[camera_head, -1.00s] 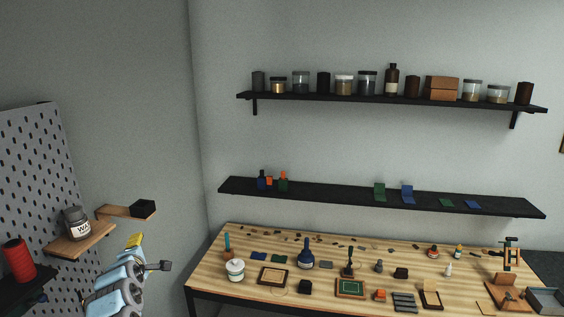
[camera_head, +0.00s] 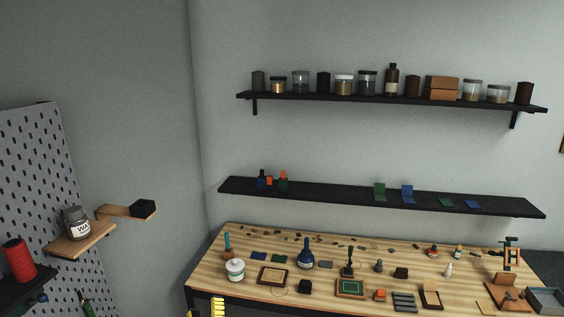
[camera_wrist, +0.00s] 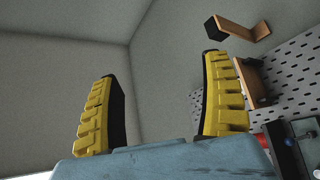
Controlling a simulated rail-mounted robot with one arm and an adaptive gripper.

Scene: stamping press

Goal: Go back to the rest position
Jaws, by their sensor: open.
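My gripper (camera_wrist: 160,72) is open and empty in the wrist view, its two yellow ridged fingers wide apart with grey wall behind them. In the head view only yellow tips of my gripper (camera_head: 205,311) show at the bottom edge, in front of the workbench's left front leg area. The rest of my arm is out of that view. Nothing is between the fingers.
The workbench (camera_head: 207,281) is crowded with stamping tools and small parts. A lower shelf (camera_head: 330,195) and upper shelf (camera_head: 310,97) hang behind it.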

